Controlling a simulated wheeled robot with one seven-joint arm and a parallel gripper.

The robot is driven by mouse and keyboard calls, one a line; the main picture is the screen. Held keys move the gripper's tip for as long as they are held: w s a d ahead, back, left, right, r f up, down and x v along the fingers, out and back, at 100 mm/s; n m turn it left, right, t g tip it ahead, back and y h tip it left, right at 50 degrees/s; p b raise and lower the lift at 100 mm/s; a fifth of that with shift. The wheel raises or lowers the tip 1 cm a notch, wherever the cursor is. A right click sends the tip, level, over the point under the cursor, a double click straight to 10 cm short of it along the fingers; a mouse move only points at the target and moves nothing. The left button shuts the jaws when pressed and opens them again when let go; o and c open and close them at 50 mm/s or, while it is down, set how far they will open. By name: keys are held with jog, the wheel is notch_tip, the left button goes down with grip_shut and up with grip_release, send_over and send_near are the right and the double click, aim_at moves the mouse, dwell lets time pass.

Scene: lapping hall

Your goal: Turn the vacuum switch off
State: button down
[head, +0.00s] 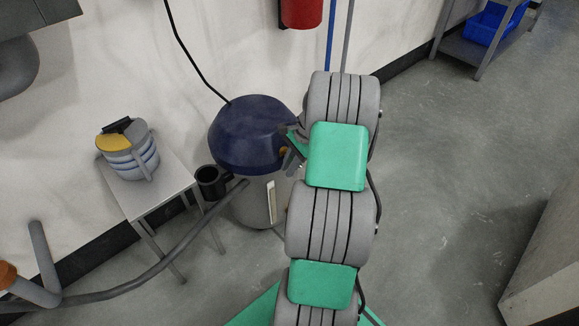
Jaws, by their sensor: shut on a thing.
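The vacuum (250,135) stands on the floor by the wall, with a dark blue domed head on a grey drum. My gripper (289,157) reaches this spot from the right and is shut on the switch. My arm's large grey and green links hide much of the gripper and the vacuum's right side. The switch's position cannot be read at this size.
A grey hose (165,262) runs from the vacuum to the lower left. A small table (172,184) left of the vacuum bears a stack of round parts (130,158). A dark cup-like holder (211,182) sits between them. The floor (450,170) at right is clear.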

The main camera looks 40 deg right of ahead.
jog(key=shift+d+f+n+t+h+b, duration=0.25)
jog(key=shift+h+b, duration=0.65)
jog(key=shift+h, duration=0.95)
jog(key=shift+d+f+n+g+h+b, duration=0.1)
jog(key=shift+d+f+h+b, duration=0.25)
jog(key=shift+h+b, duration=1)
jog(key=shift+d+f+n+t+h+b, duration=0.15)
jog(key=shift+f+h+b, duration=0.25)
jog(key=shift+h, duration=1.9)
jog(key=shift+r, duration=0.1)
jog(key=c, duration=1.3)
grip_release()
jog(key=shift+c, duration=0.2)
